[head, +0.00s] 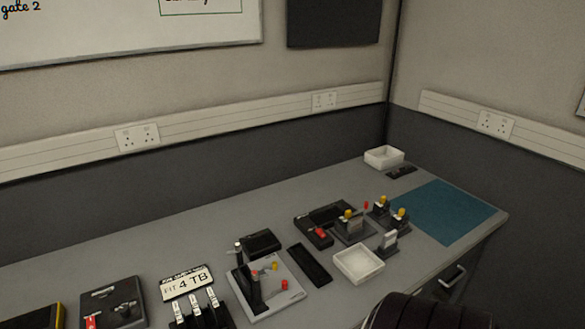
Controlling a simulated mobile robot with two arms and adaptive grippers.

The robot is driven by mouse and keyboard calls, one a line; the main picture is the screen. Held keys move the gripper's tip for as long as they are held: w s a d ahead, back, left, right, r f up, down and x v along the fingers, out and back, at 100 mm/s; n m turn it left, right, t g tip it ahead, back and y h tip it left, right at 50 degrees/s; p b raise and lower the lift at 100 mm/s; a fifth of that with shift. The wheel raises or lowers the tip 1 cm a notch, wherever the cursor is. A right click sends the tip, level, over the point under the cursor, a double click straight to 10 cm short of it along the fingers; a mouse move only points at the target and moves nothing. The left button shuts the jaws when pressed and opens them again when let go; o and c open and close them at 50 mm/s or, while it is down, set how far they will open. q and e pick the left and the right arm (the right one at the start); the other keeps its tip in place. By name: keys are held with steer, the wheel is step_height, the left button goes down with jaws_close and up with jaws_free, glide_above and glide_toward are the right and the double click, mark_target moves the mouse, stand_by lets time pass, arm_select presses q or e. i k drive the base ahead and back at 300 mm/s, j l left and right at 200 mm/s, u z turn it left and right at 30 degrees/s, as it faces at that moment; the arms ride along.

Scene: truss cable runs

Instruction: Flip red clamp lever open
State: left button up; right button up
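Several red parts show on the grey bench, and I cannot tell which is the clamp lever. A red piece (320,232) sits on a black block right of the middle. A red knob (285,284) is on a light grey plate (291,297) that also carries a dark upright part and a yellow knob. Another red piece (91,321) is at the lower left on a dark unit, cut by the frame edge. A small red tip (366,205) stands among yellow-knobbed fixtures. Neither gripper shows; a dark rounded part of mine is at the bottom right.
A white open tray (379,276) and a black shallow tray (300,264) lie mid-bench. A white box (384,150) stands at the back corner. A blue mat (448,214) at the right is clear. Black levers with white tops (197,305) stand at the front. A drawer handle (452,277) is below the right edge.

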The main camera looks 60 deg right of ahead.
mark_target(284, 284)
steer(key=z, duration=1.6)
